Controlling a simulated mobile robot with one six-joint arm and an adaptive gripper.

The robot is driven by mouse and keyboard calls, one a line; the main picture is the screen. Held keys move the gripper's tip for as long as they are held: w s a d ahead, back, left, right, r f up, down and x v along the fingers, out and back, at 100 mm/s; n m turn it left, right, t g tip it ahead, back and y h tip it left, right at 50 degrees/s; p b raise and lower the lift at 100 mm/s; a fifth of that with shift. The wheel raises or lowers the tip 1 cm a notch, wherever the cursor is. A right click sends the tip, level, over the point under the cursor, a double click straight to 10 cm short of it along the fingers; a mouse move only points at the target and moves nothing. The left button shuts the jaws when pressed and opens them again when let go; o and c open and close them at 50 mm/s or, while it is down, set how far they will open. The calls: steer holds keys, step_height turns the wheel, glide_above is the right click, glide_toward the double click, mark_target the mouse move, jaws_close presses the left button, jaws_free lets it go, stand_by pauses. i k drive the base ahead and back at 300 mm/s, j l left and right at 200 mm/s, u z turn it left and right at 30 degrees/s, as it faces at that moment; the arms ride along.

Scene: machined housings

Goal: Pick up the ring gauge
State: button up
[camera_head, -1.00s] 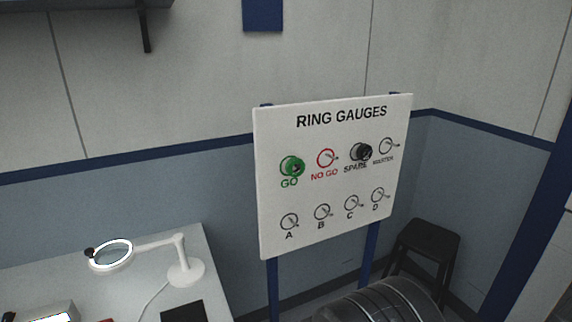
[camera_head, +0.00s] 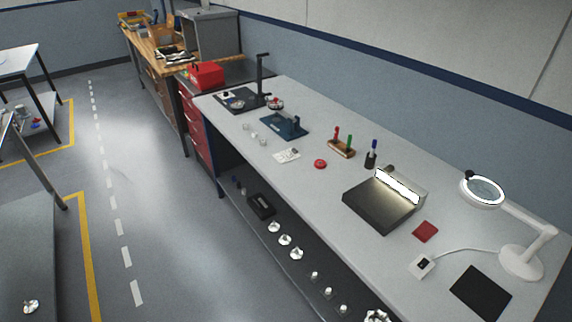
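A small red round object (camera_head: 320,163) lies flat on the long grey workbench (camera_head: 310,192), near the middle. It may be a ring gauge, but it is too small to tell whether it has a hole. No other thing in view is clearly a ring gauge. The ring gauge board is out of view now. My gripper is not in view.
On the bench stand a wooden block with red and green handles (camera_head: 341,149), a blue fixture (camera_head: 285,126), a lit box (camera_head: 372,204) and a magnifier lamp (camera_head: 521,262). A lower shelf holds metal parts (camera_head: 285,240). The floor aisle (camera_head: 150,180) is clear.

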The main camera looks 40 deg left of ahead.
mark_target(319, 163)
steer(key=u, duration=1.4)
steer(key=i+j+z, duration=0.25)
steer(key=z, duration=0.2)
steer(key=i+j+z, duration=0.35)
steer(key=z, duration=0.15)
steer(key=i+j, duration=0.2)
steer(key=j, duration=0.15)
steer(key=i+j, duration=0.15)
steer(key=j, duration=0.15)
steer(key=i+j+z, duration=0.1)
steer(key=j, duration=0.25)
steer(key=i+j, duration=0.25)
steer(key=i+j+z, duration=0.1)
steer(key=j, duration=0.35)
steer(key=i+j, duration=0.25)
steer(key=j, duration=0.1)
